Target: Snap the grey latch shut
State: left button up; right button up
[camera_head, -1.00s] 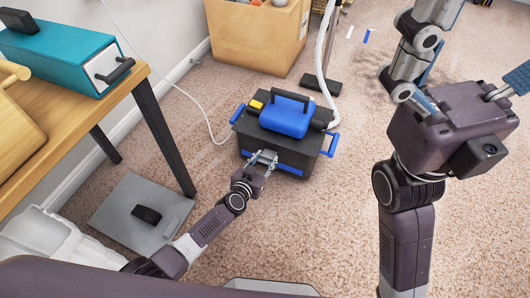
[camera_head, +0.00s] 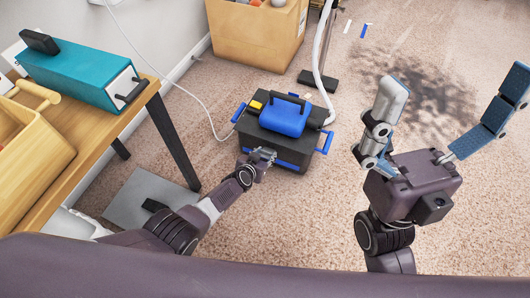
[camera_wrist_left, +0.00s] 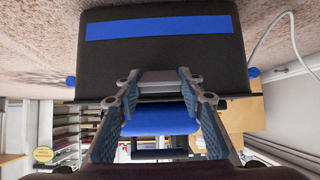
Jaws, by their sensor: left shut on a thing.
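The black box (camera_head: 272,149) with a blue block (camera_head: 285,117) and dark handle on its lid stands on the carpet. It fills the top of the left wrist view (camera_wrist_left: 165,60), upside down. The grey latch (camera_wrist_left: 158,76) is at the box's front, near the lid edge, between my left fingertips. My left gripper (camera_head: 263,155) is shut on the latch; in the head view the gripper hides most of it. Whether the latch is fully seated cannot be told. My right gripper (camera_head: 455,85) is wide open and empty, away from the box.
A cardboard box (camera_head: 255,37) stands behind, with a white hose (camera_head: 322,60) beside the black box. A wooden table (camera_head: 118,115) with a teal case (camera_head: 80,75) is at the left.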

dwell(0.4)
pick_arm(q)
jog(key=o, duration=1.2)
jog(key=shift+d, duration=0.1)
jog(key=shift+s+d+r, duration=0.2)
jog(key=shift+d+r, duration=0.1)
jog(key=shift+d, duration=0.05)
jog(key=shift+s+a, duration=0.3)
jog(key=shift+a, duration=0.3)
jog(key=s+a, duration=0.3)
jog(key=s, duration=0.8)
jog(key=shift+s+a, duration=0.2)
jog(key=shift+a, duration=0.1)
